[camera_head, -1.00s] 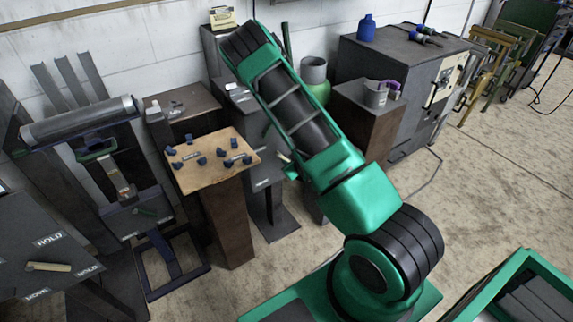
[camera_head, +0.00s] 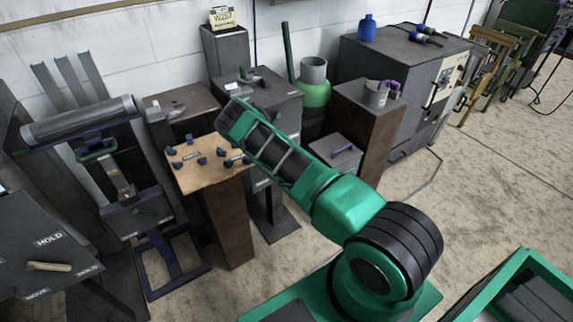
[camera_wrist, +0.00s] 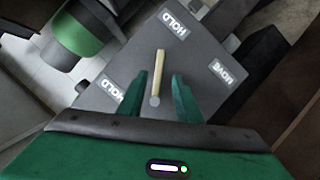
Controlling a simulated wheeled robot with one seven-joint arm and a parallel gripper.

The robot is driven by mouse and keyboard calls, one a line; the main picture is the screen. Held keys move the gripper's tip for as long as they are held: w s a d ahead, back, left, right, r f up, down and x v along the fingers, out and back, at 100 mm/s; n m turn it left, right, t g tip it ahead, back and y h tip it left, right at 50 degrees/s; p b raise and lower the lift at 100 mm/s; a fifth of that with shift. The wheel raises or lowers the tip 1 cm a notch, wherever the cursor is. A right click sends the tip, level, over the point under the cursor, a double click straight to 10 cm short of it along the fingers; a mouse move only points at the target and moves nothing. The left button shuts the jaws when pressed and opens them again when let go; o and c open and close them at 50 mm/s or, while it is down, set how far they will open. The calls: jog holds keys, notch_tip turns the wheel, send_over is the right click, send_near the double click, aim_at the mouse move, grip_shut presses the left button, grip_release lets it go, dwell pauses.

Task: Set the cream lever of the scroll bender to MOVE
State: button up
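The cream lever (camera_head: 48,267) lies on a dark panel of the scroll bender (camera_head: 60,252) at the lower left of the head view. It points right, towards one HOLD label; another HOLD is above it and MOVE is below it. In the wrist view the cream lever (camera_wrist: 159,72) points up towards a HOLD label, with MOVE to the right and another HOLD to the left. My gripper (camera_wrist: 158,80) is open, its green fingers apart on either side of the lever in the picture. No contact shows. In the head view no part of my arm covers the lever.
A wooden-topped pedestal (camera_head: 210,175) with small blue pieces stands near my arm's far end. A roller machine (camera_head: 80,122) stands behind the panel. A green cylinder (camera_head: 315,94), a brown pedestal (camera_head: 368,125) and a grey cabinet (camera_head: 400,70) stand farther right. Bare floor lies at the right.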

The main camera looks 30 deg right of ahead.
jog(key=x, duration=0.7)
jog(key=shift+r, duration=0.1)
jog(key=shift+c, duration=0.3)
grip_shut()
